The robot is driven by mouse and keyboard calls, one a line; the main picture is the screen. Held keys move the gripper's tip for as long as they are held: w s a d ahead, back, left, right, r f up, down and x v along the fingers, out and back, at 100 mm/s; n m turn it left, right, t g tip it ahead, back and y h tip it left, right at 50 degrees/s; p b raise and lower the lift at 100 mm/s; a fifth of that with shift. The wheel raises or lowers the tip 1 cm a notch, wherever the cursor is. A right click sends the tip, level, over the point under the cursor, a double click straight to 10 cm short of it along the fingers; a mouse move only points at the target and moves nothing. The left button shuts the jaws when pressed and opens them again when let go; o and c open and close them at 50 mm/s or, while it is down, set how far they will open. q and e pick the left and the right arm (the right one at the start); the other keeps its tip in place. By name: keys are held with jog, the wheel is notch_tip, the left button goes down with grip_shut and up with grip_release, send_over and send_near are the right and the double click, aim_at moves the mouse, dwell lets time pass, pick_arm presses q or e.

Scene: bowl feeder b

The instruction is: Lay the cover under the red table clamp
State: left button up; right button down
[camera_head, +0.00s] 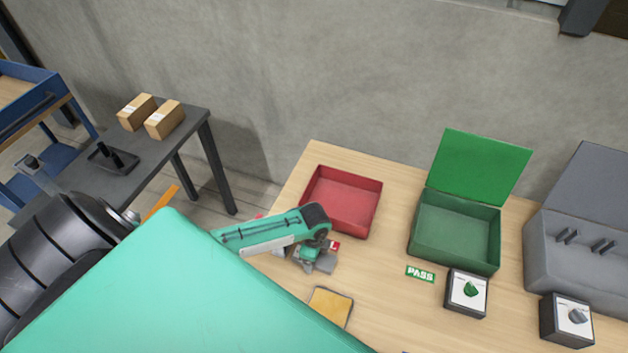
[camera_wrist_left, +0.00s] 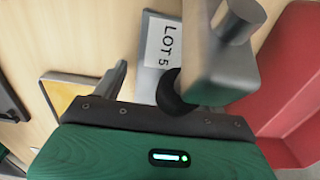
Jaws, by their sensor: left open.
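My left gripper (camera_head: 318,264) is over the wood table, just in front of the red tray. It is open, and its fingers also show in the wrist view (camera_wrist_left: 155,75). A grey flat piece with a white "LOT 5" label (camera_wrist_left: 162,45) lies between or below the fingers in the wrist view. It is partly hidden, and I cannot tell if it is the cover. A small red and white piece (camera_head: 334,246) shows beside the gripper. A small red bit (camera_head: 259,217) shows at the table's left edge; I cannot tell if it is the clamp. My right gripper is not in view.
A red tray (camera_head: 374,207) stands behind the gripper. A yellow pad with a dark rim (camera_head: 331,306) lies in front. To the right are a green open box (camera_head: 455,254), a PASS label (camera_head: 420,274), two knob boxes and a grey case (camera_head: 575,262). A dark side table (camera_head: 150,150) stands left.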

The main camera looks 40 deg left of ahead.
pick_arm(q)
notch_tip(320, 180, up, 12)
dwell(0.4)
jog(key=shift+r, duration=0.1)
dwell(0.3)
